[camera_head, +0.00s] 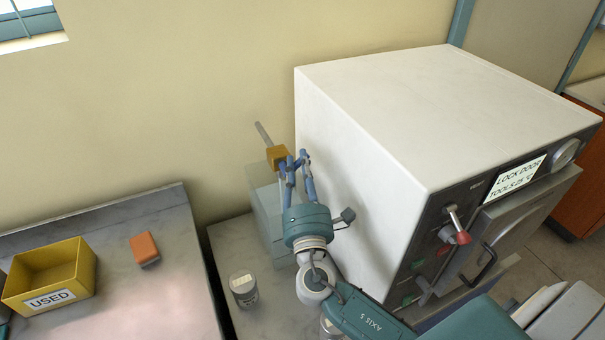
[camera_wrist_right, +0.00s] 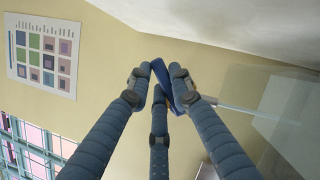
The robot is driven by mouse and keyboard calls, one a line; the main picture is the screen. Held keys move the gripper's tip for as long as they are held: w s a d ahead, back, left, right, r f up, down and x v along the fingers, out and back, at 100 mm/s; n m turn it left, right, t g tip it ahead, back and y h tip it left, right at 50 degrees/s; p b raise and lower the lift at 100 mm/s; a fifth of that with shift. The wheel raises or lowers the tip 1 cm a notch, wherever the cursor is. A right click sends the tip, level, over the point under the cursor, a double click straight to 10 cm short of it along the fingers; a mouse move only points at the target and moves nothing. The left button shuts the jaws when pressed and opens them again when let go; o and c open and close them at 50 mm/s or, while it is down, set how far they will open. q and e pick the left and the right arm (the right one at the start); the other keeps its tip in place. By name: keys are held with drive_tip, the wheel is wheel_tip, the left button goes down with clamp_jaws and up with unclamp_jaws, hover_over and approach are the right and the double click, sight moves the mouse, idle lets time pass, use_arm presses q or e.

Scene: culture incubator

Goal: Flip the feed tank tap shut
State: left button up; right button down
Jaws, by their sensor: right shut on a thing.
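The feed tank (camera_head: 267,215) is a pale translucent box between the wall and the white incubator. The tap's brass-coloured body (camera_head: 277,156) sits at its top, with a grey pipe (camera_head: 263,134) rising obliquely from it. My right gripper (camera_head: 296,162) reaches up beside the tap body, its blue fingers closed. In the right wrist view, the fingertips (camera_wrist_right: 160,82) close around a flat blue piece, which looks like the tap lever (camera_wrist_right: 161,75). The fingers hide part of the lever, so its exact angle is unclear. My left gripper is out of view.
The white incubator (camera_head: 400,110) stands close right of my right gripper. A lidded jar (camera_head: 243,290) stands on the bench in front of the tank. A yellow "USED" bin (camera_head: 75,285) and an orange block (camera_head: 145,249) are on the left bench.

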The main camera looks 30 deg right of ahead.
drive_tip(key=n, duration=0.2)
drive_tip(key=a+n+t+y+b, duration=0.1)
drive_tip(key=shift+n, duration=0.4)
drive_tip(key=shift+a+r+n+t+y+b, duration=0.1)
drive_tip(key=shift+a+n+t+y+b, duration=0.3)
drive_tip(key=shift+n+y, duration=0.9)
drive_tip(key=shift+a+n+t+y+b, duration=0.3)
drive_tip(key=shift+n+y+b, duration=0.2)
drive_tip(key=shift+n, duration=1.65)
drive_tip(key=shift+a+r+n+t+y+b, duration=0.1)
drive_tip(key=shift+a+n+t+y+b, duration=0.55)
drive_tip(key=shift+n, duration=1.1)
drive_tip(key=shift+d+f+n+g, duration=0.1)
drive_tip(key=shift+d+n+g, duration=0.15)
drive_tip(key=shift+n+g, duration=0.1)
drive_tip(key=c, duration=1.6)
unclamp_jaws()
drive_tip(key=shift+o, duration=0.3)
drive_tip(key=shift+r, duration=0.2)
